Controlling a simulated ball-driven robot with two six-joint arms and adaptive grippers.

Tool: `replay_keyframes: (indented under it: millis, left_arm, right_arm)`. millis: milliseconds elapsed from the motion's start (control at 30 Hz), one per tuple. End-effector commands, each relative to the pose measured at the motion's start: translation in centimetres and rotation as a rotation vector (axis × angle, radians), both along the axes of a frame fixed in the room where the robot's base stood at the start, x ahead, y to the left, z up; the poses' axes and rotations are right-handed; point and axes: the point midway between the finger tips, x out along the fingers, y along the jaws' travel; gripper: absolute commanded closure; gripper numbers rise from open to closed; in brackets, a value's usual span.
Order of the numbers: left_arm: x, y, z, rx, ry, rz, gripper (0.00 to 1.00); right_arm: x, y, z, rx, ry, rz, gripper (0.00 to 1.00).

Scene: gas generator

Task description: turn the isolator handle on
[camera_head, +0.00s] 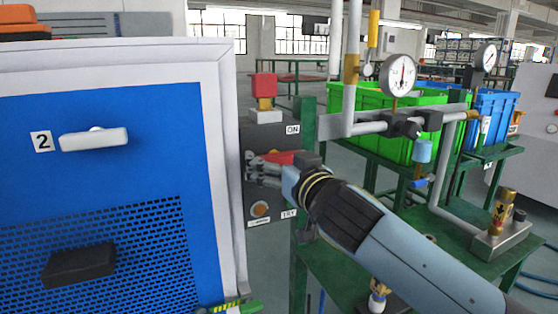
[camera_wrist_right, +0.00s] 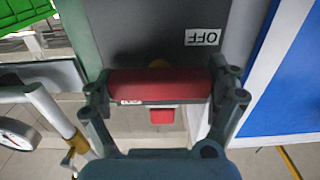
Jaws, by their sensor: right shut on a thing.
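The red isolator handle (camera_head: 287,157) sits on the front of a grey switch box (camera_head: 278,135) beside the blue cabinet. It lies about level. A white ON label (camera_head: 292,128) is above it. My right gripper (camera_head: 262,170) comes in from the lower right and is shut on the handle. In the right wrist view, turned upside down, the red handle (camera_wrist_right: 160,83) lies crosswise between the two fingers of my gripper (camera_wrist_right: 163,92). An OFF label (camera_wrist_right: 205,37) shows near it on the grey face. My left gripper is not in view.
A blue cabinet (camera_head: 120,160) with a white frame stands close on the left. A red block (camera_head: 264,87) tops the switch box. On the right are pipes with a gauge (camera_head: 398,75), a green crate (camera_head: 345,105) and a green bench (camera_head: 335,270), close to my right arm.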

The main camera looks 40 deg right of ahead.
Motion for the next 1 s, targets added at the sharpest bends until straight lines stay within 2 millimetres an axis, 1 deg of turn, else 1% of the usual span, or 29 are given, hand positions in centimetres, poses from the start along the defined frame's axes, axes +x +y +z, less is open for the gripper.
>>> replay_keyframes:
  millis: [167,367,567,1000]
  left_arm:
    - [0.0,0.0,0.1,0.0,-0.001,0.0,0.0]
    - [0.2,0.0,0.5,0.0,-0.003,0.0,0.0]
    - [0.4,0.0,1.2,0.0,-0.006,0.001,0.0]
    - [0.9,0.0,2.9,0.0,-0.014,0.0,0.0]
  right_arm:
    - [0.0,0.0,0.1,-0.021,0.004,0.001,0.42]
    - [0.0,0.0,0.2,-0.104,0.023,0.0,0.42]
    - [0.0,0.0,0.3,-0.254,0.058,0.0,0.42]
    - [0.0,0.0,0.4,-0.659,0.154,0.0,0.42]
